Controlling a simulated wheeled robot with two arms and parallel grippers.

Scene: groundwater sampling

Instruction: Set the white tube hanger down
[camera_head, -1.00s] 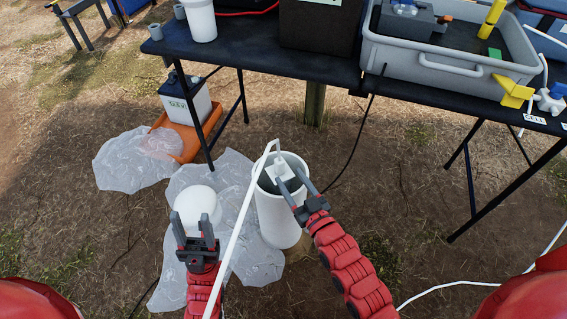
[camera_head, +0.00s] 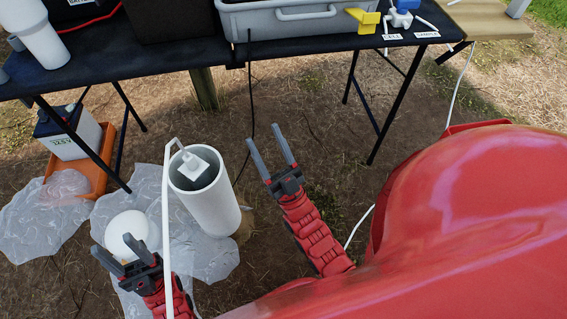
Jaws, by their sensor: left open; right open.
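The white tube hanger (camera_head: 191,165) sits at the mouth of the upright white well pipe (camera_head: 215,208), with the white tube (camera_head: 166,225) bending over the rim and running down toward me. My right gripper (camera_head: 271,156) is open and empty, to the right of the pipe and apart from the hanger. My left gripper (camera_head: 122,254) is open, just below the round white cap (camera_head: 127,231) on the plastic sheet. I cannot tell whether it touches the cap. The lower part of the hanger inside the pipe is hidden.
A black table (camera_head: 165,50) spans the back, bearing a grey bin (camera_head: 280,24). Its legs stand beyond the pipe. Bare ground is free right of the pipe.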

